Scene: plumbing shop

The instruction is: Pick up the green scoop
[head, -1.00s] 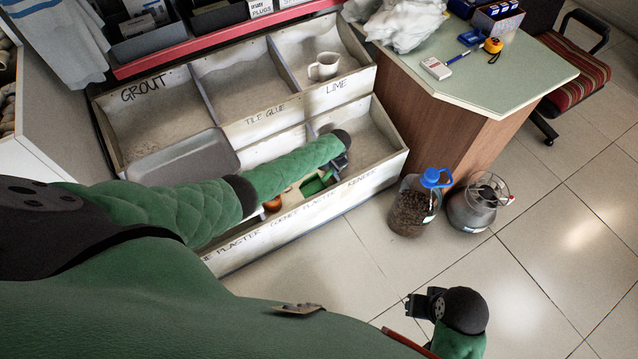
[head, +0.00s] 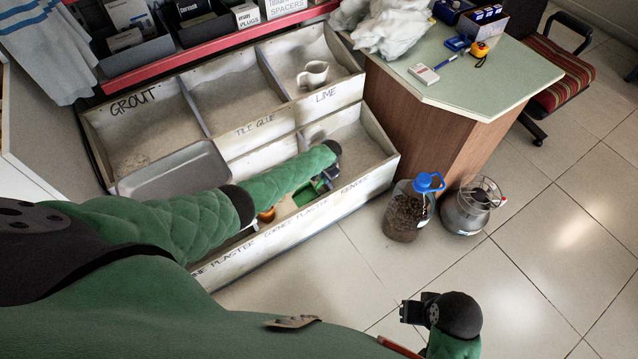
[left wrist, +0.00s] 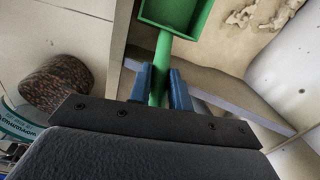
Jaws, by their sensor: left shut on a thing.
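The green scoop (left wrist: 176,14) shows in the left wrist view with its handle running down between the blue fingers of my left gripper (left wrist: 159,85). The gripper is shut on that handle. In the head view the scoop (head: 308,193) shows as a green patch below my left forearm, over the middle front compartment. My left gripper (head: 330,178) is at the end of the arm there, partly hidden by the arm. I cannot tell whether the scoop still touches the bin's contents. My right gripper (head: 408,311) is over the floor at the lower right; its jaw opening is too small to judge.
The wooden bin (head: 330,222) has low dividers around the scoop. A white mug (head: 313,74) stands in the LIME compartment, and a grey tray (head: 180,172) lies at left. A blue-capped jug (head: 407,212) and a metal canister (head: 468,212) stand on the floor at right.

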